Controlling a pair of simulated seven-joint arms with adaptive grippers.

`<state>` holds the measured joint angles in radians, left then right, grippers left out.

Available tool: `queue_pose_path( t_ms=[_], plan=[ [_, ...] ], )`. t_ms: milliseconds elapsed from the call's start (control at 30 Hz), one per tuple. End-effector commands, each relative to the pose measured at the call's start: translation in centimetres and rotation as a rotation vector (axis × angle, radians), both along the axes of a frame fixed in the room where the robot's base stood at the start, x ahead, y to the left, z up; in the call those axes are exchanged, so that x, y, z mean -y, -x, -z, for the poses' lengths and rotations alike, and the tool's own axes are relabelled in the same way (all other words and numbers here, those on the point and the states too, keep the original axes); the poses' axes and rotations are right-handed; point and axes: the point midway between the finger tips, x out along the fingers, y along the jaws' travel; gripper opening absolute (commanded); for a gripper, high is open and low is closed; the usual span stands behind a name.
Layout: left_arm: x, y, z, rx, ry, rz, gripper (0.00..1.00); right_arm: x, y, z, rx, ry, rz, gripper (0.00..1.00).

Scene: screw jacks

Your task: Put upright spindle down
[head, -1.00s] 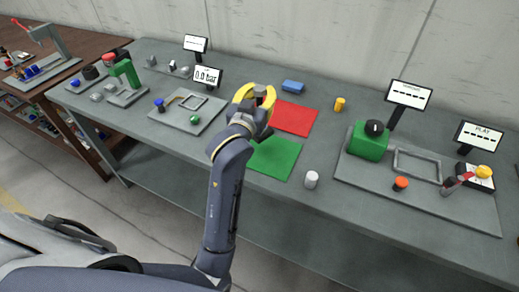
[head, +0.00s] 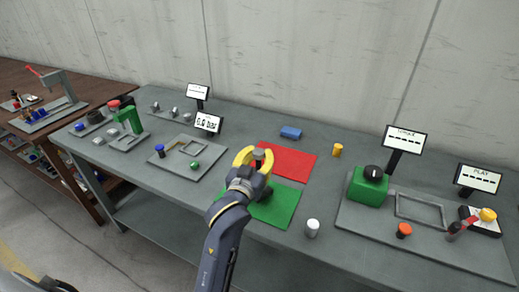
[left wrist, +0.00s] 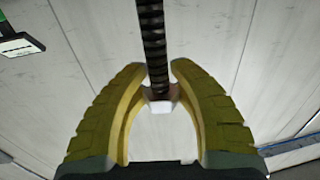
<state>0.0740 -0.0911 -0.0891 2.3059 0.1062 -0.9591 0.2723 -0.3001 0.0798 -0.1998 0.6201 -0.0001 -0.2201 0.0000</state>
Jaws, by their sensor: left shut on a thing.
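My left gripper (head: 257,163) has yellow fingers and is shut on the spindle (head: 259,154), whose greyish end shows between the fingertips. In the left wrist view the spindle (left wrist: 152,45) is a dark threaded rod with a pale end between the fingers (left wrist: 160,93). In the head view the gripper is in front of the red mat's (head: 298,160) left part and the green mat's (head: 278,207) far left part. I cannot tell how high the spindle is above the table or whether it touches anything. My right gripper is not in view.
A blue block (head: 291,132) lies behind the red mat. A yellow cylinder (head: 337,150) and a white cylinder (head: 312,228) stand to the right. A grey plate (head: 395,238) at right carries a green block (head: 367,188). Another grey plate (head: 172,167) lies left of the gripper.

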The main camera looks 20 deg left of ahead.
Motion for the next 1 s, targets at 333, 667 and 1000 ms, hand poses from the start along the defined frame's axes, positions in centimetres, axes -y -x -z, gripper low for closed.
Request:
queue_pose_path(
  t_ms=[333, 667, 1000],
  plan=[
    [0.0, 0.0, 1.4, 0.008, 0.002, 0.001, 0.0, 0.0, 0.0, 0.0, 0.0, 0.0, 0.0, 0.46],
    [0.0, 0.0, 1.6, 0.007, 0.002, 0.001, 0.0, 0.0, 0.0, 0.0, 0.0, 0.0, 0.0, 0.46],
    [0.0, 0.0, 1.9, 0.001, 0.0, 0.0, 0.54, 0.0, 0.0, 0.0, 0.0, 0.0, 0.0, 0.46]
  ],
)
